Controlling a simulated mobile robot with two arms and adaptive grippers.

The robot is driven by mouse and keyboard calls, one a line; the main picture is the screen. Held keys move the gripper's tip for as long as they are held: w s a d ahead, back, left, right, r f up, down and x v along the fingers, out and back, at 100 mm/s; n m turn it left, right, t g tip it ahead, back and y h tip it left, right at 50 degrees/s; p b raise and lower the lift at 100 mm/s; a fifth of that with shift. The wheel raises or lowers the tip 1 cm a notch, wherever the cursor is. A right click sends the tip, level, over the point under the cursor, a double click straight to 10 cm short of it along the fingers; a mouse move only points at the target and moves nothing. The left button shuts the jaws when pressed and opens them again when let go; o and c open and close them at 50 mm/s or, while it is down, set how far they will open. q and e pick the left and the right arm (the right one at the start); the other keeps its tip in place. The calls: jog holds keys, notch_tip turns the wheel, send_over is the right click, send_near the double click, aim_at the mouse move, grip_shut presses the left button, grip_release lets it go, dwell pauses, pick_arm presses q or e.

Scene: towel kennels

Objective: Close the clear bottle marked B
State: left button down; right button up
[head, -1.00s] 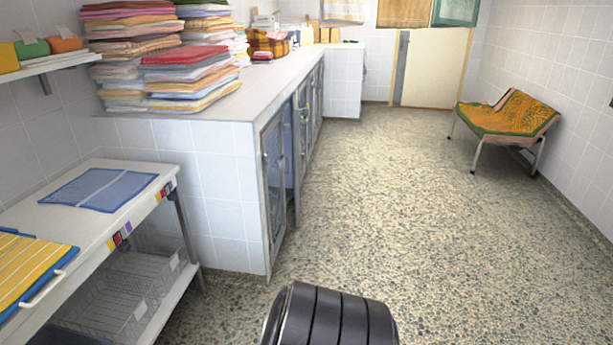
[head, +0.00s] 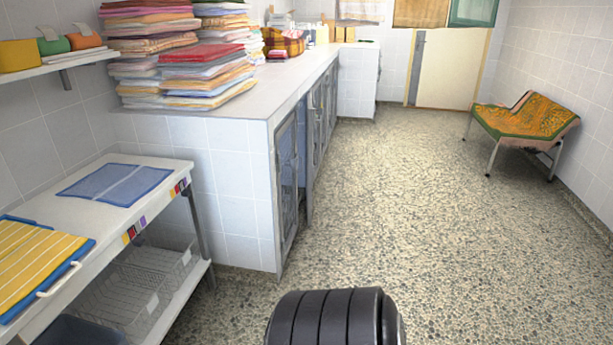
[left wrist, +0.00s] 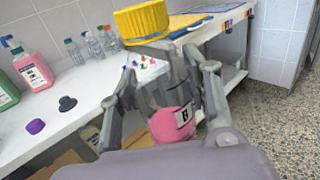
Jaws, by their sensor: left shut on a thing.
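My left gripper (left wrist: 162,78) shows in the left wrist view, shut around the middle of a clear bottle marked B (left wrist: 168,128). The bottle's lower part looks pink and bears a white label with a black B. A ribbed yellow cap (left wrist: 142,22) shows at its top end, above the fingers. The fingers hide much of the middle, and I cannot tell whether the cap is seated. The bottle is slightly tilted, in front of the white table's edge (left wrist: 75,128). Neither gripper shows in the head view.
A black cap (left wrist: 67,103) and a purple cap (left wrist: 36,126) lie on the table. A pink spray bottle (left wrist: 33,70) and several small clear bottles (left wrist: 95,45) stand behind. A yellow striped towel (head: 35,258) lies at left.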

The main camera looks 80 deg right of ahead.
pick_arm(q)
jog(key=shift+w+a+r+n+t+y, duration=0.2)
jog(key=shift+a+n+t+y, duration=0.1)
jog(key=shift+y, duration=0.1)
jog(key=w+a+r+n+t+y, duration=0.1)
jog(key=a+n+t+y, duration=0.2)
jog(key=a+n+y, duration=0.4)
jog(key=a+y, duration=0.3)
jog(key=a, duration=0.3)
jog(key=shift+w+a+r+t+y, duration=0.25)
jog(key=shift+w+r+t+y, duration=0.05)
jog(key=shift+y, duration=0.1)
